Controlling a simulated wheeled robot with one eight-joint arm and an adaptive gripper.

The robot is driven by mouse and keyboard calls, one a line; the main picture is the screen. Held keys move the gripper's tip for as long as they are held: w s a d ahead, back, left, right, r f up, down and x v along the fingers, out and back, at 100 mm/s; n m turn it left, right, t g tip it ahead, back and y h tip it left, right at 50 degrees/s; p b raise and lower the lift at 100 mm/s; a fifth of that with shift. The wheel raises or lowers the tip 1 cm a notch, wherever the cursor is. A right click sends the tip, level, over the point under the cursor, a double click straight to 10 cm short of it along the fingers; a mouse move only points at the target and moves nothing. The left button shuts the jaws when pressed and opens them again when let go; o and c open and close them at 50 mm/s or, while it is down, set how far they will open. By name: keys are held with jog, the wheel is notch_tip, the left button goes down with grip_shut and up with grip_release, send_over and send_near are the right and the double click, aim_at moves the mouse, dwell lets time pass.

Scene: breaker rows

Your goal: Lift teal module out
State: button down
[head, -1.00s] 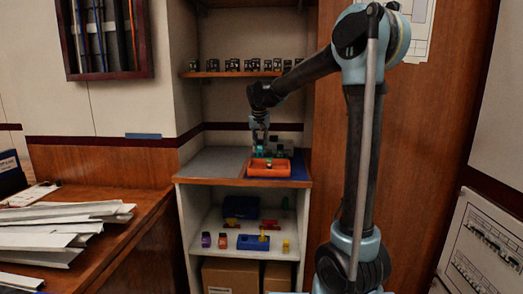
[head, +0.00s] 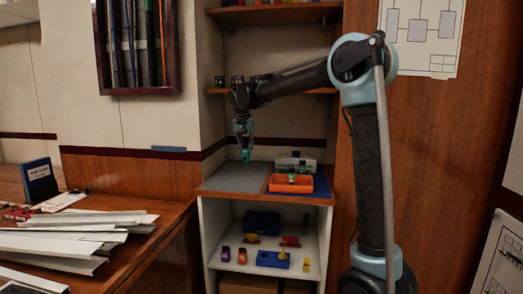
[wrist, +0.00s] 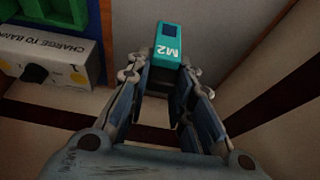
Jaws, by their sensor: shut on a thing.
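My gripper (head: 243,140) is raised above the grey left half of the cabinet top. It is shut on the teal module (head: 245,156), which hangs below the fingers in the air.
A grey unit (head: 296,164) stands behind the tray; the wrist view shows a panel reading "CHARGE TO BANK" (wrist: 55,52). The shelf below (head: 230,255) holds several coloured modules. A cluttered desk (head: 170,225) is at left. The grey half of the top is clear.

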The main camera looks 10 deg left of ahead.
jog(key=shift+s+a+r, duration=0.1)
jog(key=shift+a+r, duration=0.45)
jog(key=shift+r, duration=0.3)
jog(key=shift+w+a+r, duration=0.1)
jog(key=shift+a+r, duration=0.4)
jog(key=shift+r, duration=0.3)
jog(key=shift+s+a+r, duration=0.1)
jog(key=shift+a+r, duration=0.45)
jog(key=shift+r, duration=0.3)
